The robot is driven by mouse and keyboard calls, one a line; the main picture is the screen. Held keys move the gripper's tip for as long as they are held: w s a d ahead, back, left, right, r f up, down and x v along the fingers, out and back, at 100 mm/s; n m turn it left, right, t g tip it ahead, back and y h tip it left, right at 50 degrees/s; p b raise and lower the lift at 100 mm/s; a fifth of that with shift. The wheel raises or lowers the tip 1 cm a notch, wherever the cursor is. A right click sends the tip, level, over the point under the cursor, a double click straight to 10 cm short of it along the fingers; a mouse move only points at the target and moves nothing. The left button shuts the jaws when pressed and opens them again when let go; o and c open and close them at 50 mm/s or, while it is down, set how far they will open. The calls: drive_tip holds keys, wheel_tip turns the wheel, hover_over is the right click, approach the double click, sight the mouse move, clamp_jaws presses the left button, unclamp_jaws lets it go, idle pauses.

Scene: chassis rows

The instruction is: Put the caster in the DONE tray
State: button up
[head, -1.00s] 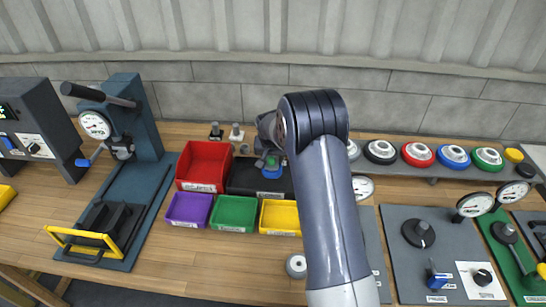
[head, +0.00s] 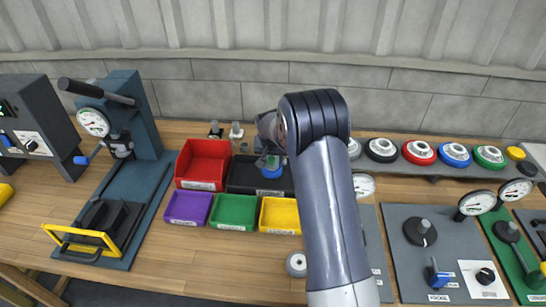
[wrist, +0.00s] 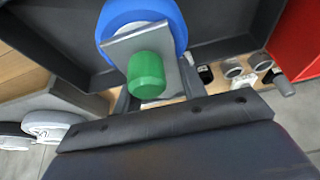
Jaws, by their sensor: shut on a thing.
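The caster, with a blue wheel, a grey bracket and a green stem, shows in the head view (head: 271,173) and large in the wrist view (wrist: 146,68). My gripper (head: 270,160) is shut on it, with the wheel away from the wrist; the fingers are partly hidden in the wrist view (wrist: 155,90). The caster is at the black tray (head: 240,187), whose dark wall and floor also show in the wrist view (wrist: 222,30). I cannot tell whether the wheel touches the tray floor. My arm hides the tray's right part. I cannot read its label.
A red bin (head: 203,163) adjoins the black tray on the left. Purple (head: 188,207), green (head: 234,211) and yellow (head: 280,215) bins stand in front. Two small posts (head: 236,131) stand behind. A grey-white wheel (head: 297,264) lies at the front.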

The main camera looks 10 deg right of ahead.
sight(272, 157)
drive_tip(key=shift+f+b, duration=0.8)
drive_tip(key=shift+b, duration=0.05)
idle(0.9)
drive_tip(key=shift+f+b, duration=1.45)
drive_tip(key=shift+f, duration=0.1)
drive_tip(key=o, duration=1.3)
drive_tip(key=b+v, duration=0.1)
drive_tip(key=v, duration=0.9)
drive_tip(key=shift+s+r, duration=0.2)
drive_tip(key=shift+r, duration=0.15)
drive_tip(key=shift+f, duration=0.1)
